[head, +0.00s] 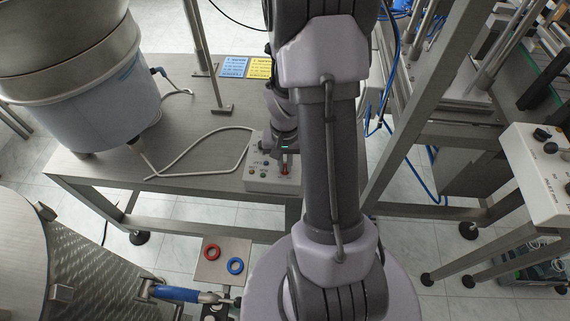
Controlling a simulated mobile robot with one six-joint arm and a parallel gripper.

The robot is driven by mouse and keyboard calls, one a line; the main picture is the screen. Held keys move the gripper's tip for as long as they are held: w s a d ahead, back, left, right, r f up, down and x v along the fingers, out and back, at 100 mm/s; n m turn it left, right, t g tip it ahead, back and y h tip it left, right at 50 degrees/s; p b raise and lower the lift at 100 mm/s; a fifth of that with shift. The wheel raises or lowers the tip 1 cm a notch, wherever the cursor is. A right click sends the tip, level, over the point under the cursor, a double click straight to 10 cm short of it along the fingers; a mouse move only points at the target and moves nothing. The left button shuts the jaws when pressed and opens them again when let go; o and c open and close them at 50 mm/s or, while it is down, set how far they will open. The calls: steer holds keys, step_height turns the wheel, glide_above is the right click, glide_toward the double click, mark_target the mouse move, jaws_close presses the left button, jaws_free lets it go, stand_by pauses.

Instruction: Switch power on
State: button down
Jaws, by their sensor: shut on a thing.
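The white control box (258,184) sits at the front edge of the steel table, with small knobs and buttons on its top. A red switch (284,170) shows near its right side. My gripper (284,158) reaches down over the box from above and is shut at the red switch. My arm and wrist hide the right and back parts of the box. The switch's position, on or off, cannot be made out.
A large bowl feeder (75,75) stands on the steel table (190,150) at left, its pale cable looping toward the box. Blue and yellow labels (247,67) lie behind. A steel frame (410,110) and another control panel (545,165) stand at right.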

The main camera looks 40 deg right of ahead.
mark_target(285, 167)
steer(key=m+b, duration=0.1)
steer(key=m, duration=0.2)
steer(key=shift+f, duration=0.1)
steer(key=shift+m+b, duration=0.5)
steer(key=shift+m, duration=1.4)
steer(key=c, duration=1.5)
jaws_free()
steer(key=shift+r, duration=0.2)
step_height(285, 167, up, 17)
steer(key=p, duration=0.7)
steer(key=shift+r+p, duration=0.1)
steer(key=shift+p, duration=0.2)
